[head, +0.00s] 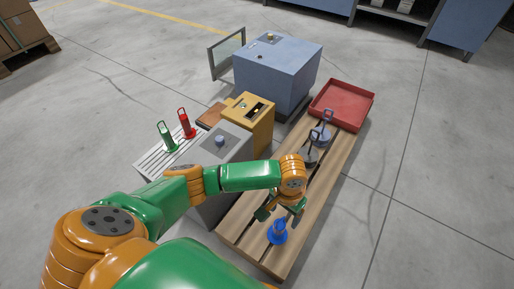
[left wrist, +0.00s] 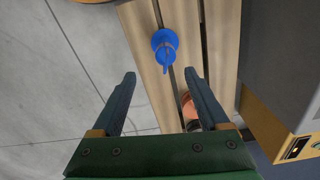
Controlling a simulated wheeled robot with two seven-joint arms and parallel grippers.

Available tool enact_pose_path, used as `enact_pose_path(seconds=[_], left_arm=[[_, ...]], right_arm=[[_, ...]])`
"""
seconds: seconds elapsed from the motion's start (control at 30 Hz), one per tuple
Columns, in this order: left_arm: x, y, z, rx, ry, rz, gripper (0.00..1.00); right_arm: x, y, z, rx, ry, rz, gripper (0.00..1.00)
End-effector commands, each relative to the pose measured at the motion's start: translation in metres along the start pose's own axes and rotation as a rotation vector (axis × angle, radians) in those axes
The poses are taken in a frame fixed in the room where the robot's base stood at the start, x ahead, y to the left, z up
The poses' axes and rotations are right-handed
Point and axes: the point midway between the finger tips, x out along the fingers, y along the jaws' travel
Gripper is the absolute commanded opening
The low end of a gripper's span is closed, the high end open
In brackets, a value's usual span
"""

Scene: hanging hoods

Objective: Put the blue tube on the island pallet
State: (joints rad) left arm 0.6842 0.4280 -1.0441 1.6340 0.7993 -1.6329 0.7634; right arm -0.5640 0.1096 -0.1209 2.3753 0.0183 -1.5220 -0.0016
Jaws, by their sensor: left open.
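The blue tube (head: 278,231), with a wide round flange and a loop handle, stands on the near end of the slatted wooden pallet (head: 240,222). In the left wrist view the blue tube (left wrist: 165,48) is on the slats (left wrist: 146,60), just beyond my fingertips. My left gripper (head: 280,212) is above the pallet close to the tube, pointing down. Its two fingers also show in the left wrist view (left wrist: 160,76), wide apart and empty. They do not visibly touch the tube. My right gripper is not in view.
Green (head: 167,138) and red (head: 186,124) handled tubes stand on a ribbed top. Floor to the right is clear.

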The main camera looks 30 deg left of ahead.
Motion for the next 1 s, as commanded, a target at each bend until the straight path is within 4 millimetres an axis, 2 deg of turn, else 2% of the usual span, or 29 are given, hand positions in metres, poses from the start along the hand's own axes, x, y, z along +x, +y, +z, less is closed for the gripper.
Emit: enact_pose_path(seconds=[0.13, 0.2, 0.23, 0.27, 0.37, 0.43, 0.53, 0.63, 1.0], left_arm=[[0.009, 0.051, 0.025, 0.116, 0.083, 0.173, 0.78], [0.007, 0.063, 0.036, 0.132, 0.167, 0.239, 0.78], [0.007, 0.062, 0.042, 0.124, 0.200, 0.250, 0.78], [0.006, 0.057, 0.047, 0.109, 0.231, 0.249, 0.78], [0.009, 0.021, 0.073, 0.042, 0.291, 0.169, 0.78], [0.010, -0.009, 0.094, 0.006, 0.294, 0.083, 0.78], [0.009, -0.038, 0.116, -0.015, 0.282, -0.008, 0.78], [0.008, -0.047, 0.123, -0.018, 0.275, -0.038, 0.78], [0.010, -0.046, 0.122, -0.017, 0.272, -0.036, 0.78]], right_arm=[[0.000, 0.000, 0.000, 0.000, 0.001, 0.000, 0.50], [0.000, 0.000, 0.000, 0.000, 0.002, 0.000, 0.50], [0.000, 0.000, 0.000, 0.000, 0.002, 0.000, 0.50], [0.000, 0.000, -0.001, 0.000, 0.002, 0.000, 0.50], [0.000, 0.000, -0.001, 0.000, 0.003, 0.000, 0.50], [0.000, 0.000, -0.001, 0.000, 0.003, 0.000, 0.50], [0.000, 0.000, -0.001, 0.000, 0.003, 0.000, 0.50], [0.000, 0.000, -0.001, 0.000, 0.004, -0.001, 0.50], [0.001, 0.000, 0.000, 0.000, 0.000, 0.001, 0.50]])
